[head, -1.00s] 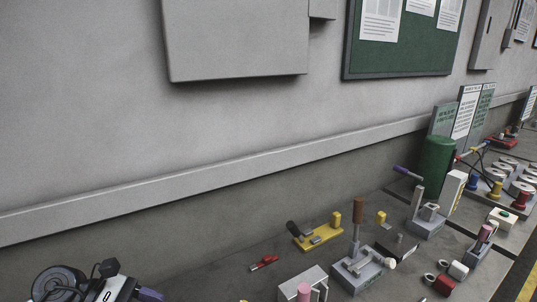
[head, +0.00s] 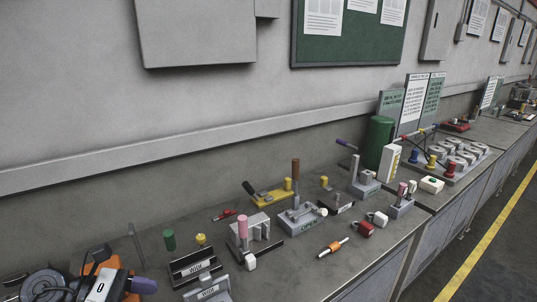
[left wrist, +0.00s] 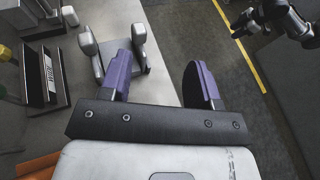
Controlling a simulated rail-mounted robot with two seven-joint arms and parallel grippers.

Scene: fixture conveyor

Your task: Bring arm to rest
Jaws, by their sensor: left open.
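My left gripper (left wrist: 158,84) is open in the left wrist view, its two purple fingers wide apart with nothing between them. It hangs over the front edge of the bench, with floor below the right finger. In the head view my left arm (head: 98,289) shows at the lower left, with one purple finger (head: 143,285) visible; the other cannot be made out. A dark jointed arm end (left wrist: 275,20), apparently my right gripper, is over the floor at the top right of the left wrist view. Its jaws are too small and dark to judge.
A grey clamp-like fixture (left wrist: 97,55) stands close to the left finger. On the bench are a label holder (head: 195,266), a pink-topped fixture (head: 243,228), a lever fixture (head: 303,219) and a red padlock (head: 364,229). The floor beside the yellow line (head: 482,252) is clear.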

